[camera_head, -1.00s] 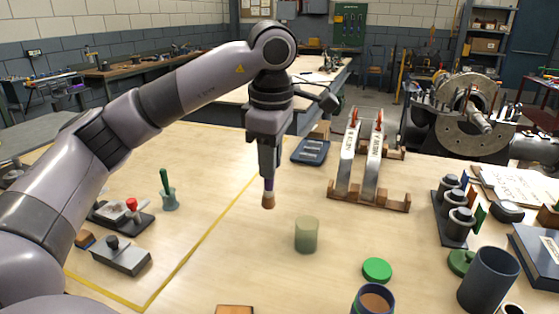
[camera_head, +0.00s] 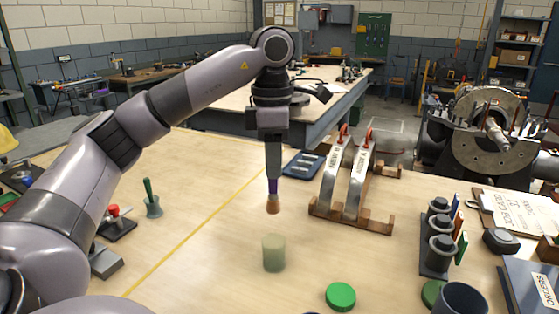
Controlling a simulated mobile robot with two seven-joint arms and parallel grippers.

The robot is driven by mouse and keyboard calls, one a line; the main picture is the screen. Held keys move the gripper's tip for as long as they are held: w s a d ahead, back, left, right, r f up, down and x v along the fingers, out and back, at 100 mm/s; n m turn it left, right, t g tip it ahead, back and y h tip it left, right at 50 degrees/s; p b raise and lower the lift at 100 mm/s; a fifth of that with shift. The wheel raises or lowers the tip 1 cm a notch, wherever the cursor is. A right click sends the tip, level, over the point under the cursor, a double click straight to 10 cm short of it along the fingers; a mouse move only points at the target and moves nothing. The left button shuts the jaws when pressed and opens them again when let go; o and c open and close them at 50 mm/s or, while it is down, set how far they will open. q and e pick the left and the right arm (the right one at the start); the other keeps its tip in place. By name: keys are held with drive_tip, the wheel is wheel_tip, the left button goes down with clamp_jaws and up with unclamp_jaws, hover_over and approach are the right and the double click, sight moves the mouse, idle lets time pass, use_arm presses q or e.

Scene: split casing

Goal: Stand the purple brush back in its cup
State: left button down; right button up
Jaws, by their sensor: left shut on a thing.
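The purple brush (camera_head: 273,187) hangs upright with its tan bristle end down. My left gripper (camera_head: 273,174) is shut on its upper part and hides the top of the handle. A pale green, cloudy cup (camera_head: 274,253) stands upright on the table. The brush is in line above the cup in the picture, with a gap between the bristle tip and the rim; I cannot tell the exact depth between them. My right gripper is not in view.
A wooden rack with two metal plates (camera_head: 349,180) stands right of the brush. A green lid (camera_head: 340,296) lies right of the cup. A small cup with a green brush (camera_head: 152,199) stands at left. A dark blue tray (camera_head: 301,163) lies behind.

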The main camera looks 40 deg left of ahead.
sight(274, 192)
use_arm(q)
drive_tip(key=shift+f, duration=1.45)
wheel_tip(274, 192, down, 4)
drive_tip(key=b, duration=0.3)
drive_tip(key=shift+r, duration=0.2)
drive_tip(key=shift+f+b, duration=1.95)
drive_tip(key=shift+f, duration=0.7)
drive_tip(key=c, duration=0.9)
unclamp_jaws()
